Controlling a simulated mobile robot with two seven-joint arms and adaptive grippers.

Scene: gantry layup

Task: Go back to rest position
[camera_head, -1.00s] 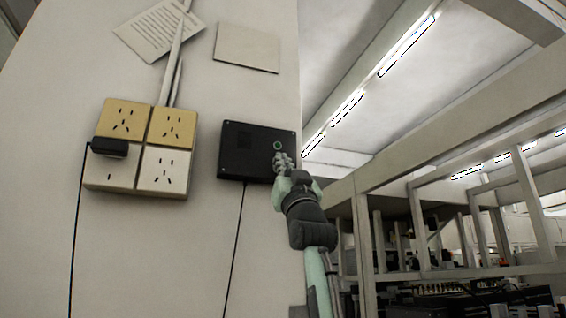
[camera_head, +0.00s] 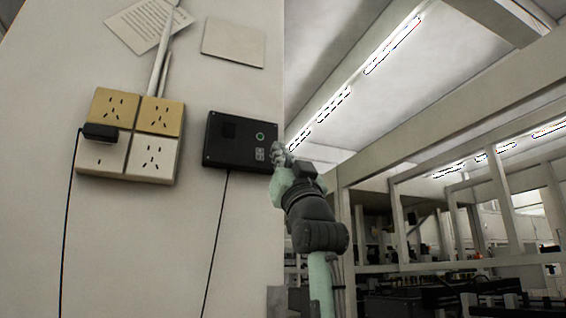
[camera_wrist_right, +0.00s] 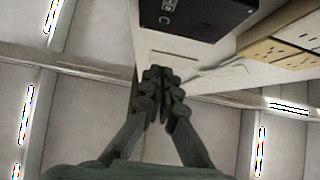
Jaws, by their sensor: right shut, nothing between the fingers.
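My right gripper (camera_head: 279,154) is shut and empty in the head view, just right of the lower right edge of a black wall box (camera_head: 228,152). The box has a round green-ringed button (camera_head: 260,136) on its right side. In the right wrist view the shut fingers (camera_wrist_right: 160,82) point toward the wall, with the black box (camera_wrist_right: 215,14) above them and a little apart. I cannot tell the exact gap between fingertips and wall. My left gripper is not in view.
A block of wall sockets (camera_head: 127,172) with a black plug (camera_head: 100,132) sits left of the box. Cables hang below. A white frame structure (camera_head: 395,160) stands right of the wall, with dark equipment behind it.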

